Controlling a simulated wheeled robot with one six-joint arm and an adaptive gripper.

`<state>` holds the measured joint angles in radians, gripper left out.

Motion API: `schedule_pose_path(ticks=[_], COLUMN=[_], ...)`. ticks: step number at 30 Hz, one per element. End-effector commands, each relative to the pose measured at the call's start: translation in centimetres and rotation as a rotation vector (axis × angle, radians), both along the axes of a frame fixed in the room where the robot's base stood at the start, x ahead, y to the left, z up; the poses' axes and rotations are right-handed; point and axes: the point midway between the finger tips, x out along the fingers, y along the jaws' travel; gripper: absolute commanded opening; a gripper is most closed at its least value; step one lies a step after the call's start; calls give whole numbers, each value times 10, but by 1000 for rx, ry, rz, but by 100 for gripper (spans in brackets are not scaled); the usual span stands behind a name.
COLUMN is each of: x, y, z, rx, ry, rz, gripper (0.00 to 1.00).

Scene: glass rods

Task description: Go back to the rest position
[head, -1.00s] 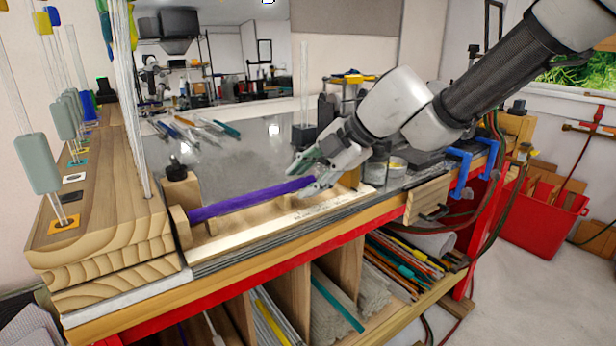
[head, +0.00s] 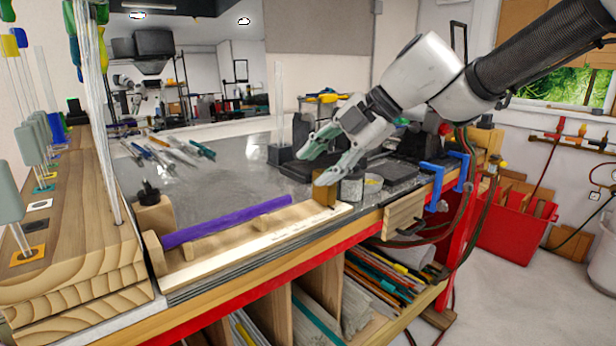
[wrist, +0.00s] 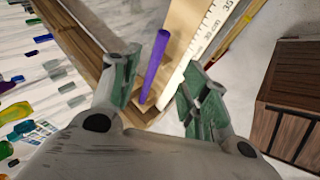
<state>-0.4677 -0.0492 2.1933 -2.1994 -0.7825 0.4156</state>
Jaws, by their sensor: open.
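My gripper (head: 322,160) is open and empty in the head view, above the right end of the wooden measuring jig. A purple rod (head: 228,221) lies in the wooden jig (head: 262,240) along the bench's front edge. The gripper is apart from the rod, up and to the right of its right end. In the wrist view the open green-padded fingers (wrist: 160,98) stand either side of the purple rod (wrist: 155,65), with the rod lower down on the jig beside a white ruler (wrist: 208,40).
A wooden block rack with upright rods (head: 75,235) stands at the left. Several tools and rods (head: 165,152) lie on the metal bench top. Small round containers (head: 351,188) and blue clamps (head: 436,185) are at the right. A red bin (head: 518,232) stands on the floor.

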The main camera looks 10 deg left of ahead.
Motion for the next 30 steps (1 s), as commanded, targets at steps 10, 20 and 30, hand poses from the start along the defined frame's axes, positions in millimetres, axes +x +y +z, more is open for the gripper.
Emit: schedule_pose_path(ticks=[10, 20, 30], x=[125, 127, -88], y=[-52, -314, -425], z=[39, 25, -65], rx=[122, 78, -4], ry=[-222, -71, 635], rz=[-527, -1539, -2188], gripper=[45, 45, 45])
